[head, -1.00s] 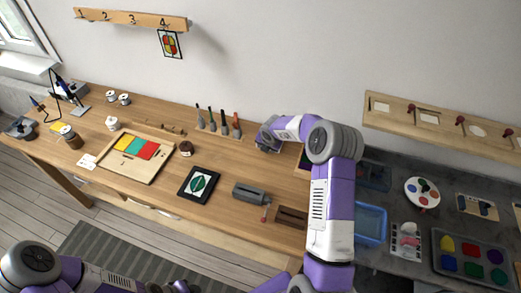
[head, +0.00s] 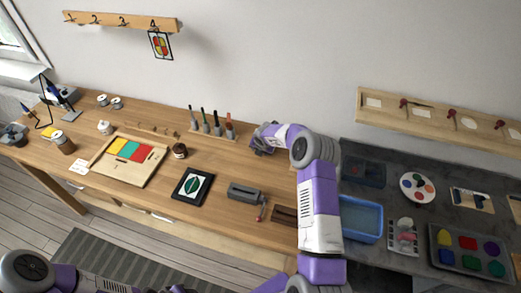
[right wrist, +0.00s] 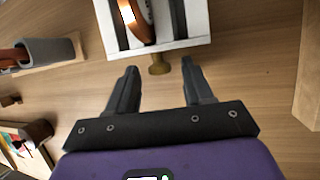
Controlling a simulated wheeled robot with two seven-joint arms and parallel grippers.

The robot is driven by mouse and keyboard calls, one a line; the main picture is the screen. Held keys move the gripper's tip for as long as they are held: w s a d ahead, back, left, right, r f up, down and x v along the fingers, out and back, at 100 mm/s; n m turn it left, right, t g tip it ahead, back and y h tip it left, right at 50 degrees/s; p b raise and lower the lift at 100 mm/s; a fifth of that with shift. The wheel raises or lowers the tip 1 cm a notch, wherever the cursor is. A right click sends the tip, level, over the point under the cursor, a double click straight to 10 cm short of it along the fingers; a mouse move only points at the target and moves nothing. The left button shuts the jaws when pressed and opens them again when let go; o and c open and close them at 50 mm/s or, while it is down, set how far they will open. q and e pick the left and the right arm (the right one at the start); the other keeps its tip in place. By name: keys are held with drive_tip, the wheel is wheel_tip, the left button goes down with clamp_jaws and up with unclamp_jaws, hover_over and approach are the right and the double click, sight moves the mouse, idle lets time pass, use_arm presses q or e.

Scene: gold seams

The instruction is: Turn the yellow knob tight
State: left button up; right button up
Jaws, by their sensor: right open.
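The yellow knob (right wrist: 158,64) is a small brass-coloured knob on the near side of a white block-like fixture (right wrist: 172,43) with dark slots and a copper-coloured ring, at the top of the right wrist view. My right gripper (right wrist: 158,72) is open. Its two fingers point towards the fixture, with the knob between their tips, and a gap shows on each side. In the head view my right gripper (head: 262,140) is over the back of the wooden bench, and I cannot make out the knob there. Only my left arm shows, at the bottom left; its gripper is out of frame.
A rack of upright tools (head: 213,130) stands left of my right gripper. A grey box-shaped tool (head: 246,192), a dark framed leaf picture (head: 192,186) and a wooden tray with coloured panels (head: 128,160) lie on the bench. A blue bin (head: 361,220) is right of my right arm.

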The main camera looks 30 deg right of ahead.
drive_tip(key=shift+c, duration=0.3)
clamp_jaws()
drive_tip(key=shift+s+t+y, duration=0.1)
drive_tip(key=shift+t+y, duration=0.3)
drive_tip(key=shift+t, duration=0.2)
drive_tip(key=shift+o, duration=0.3)
unclamp_jaws()
drive_tip(key=v, duration=0.7)
drive_tip(key=shift+r, duration=0.25)
drive_tip(key=shift+s, duration=0.1)
